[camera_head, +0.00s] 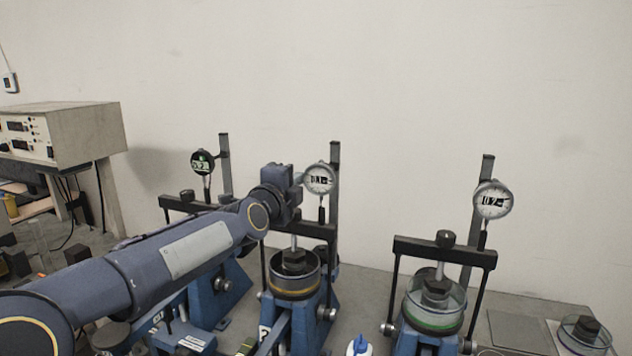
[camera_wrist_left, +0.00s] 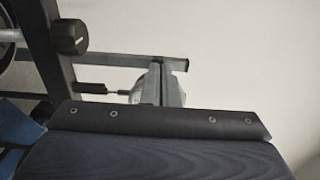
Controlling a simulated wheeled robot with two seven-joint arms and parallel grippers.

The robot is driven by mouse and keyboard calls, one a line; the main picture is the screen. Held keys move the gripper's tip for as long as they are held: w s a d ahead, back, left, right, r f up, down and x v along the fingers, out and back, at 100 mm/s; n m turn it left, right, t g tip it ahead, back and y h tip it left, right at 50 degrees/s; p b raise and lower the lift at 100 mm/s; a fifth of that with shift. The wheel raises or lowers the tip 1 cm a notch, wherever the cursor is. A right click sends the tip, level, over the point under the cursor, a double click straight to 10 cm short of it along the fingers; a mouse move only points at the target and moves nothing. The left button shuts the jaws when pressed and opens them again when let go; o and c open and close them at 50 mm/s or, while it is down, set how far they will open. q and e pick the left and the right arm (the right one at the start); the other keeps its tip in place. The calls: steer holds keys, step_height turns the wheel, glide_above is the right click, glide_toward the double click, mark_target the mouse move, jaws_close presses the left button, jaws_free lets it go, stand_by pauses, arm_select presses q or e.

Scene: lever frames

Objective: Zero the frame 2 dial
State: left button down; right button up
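The frame 2 dial (camera_head: 318,178) is a round white-faced gauge on a dark upright post, with a small dark readout I cannot read surely. It stands above the middle blue lever frame (camera_head: 295,325), which has a "2" label. My left gripper (camera_head: 298,180) is at the dial's left edge; I cannot tell whether it touches. My right gripper is in neither view.
Black crossbars (camera_head: 445,251) and posts stand close by. A white-and-blue bottle (camera_head: 359,346) is at the front. A control box (camera_head: 62,132) is far left.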

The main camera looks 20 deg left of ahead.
arm_select(q)
steer(key=s+p, duration=0.1)
steer(key=s, duration=0.5)
steer(key=shift+p, duration=0.4)
steer(key=shift+s, duration=0.1)
steer(key=s+d+f+n+g+h, duration=0.1)
steer(key=s+d+f+n+g, duration=0.3)
steer(key=s+f+n, duration=0.2)
steer(key=s+d+f+n+g+h, duration=0.2)
steer(key=s+d+f+n+g, duration=0.2)
steer(key=s+f, duration=0.7)
steer(key=s+d+f+n+g+h, duration=0.1)
steer(key=s+d+f+n+g, duration=0.3)
steer(key=s+f+n, duration=0.4)
steer(key=s+n, duration=0.1)
steer(key=s, duration=0.4)
steer(key=shift+s+f+h, duration=0.4)
steer(key=c, duration=2.2)
jaws_free()
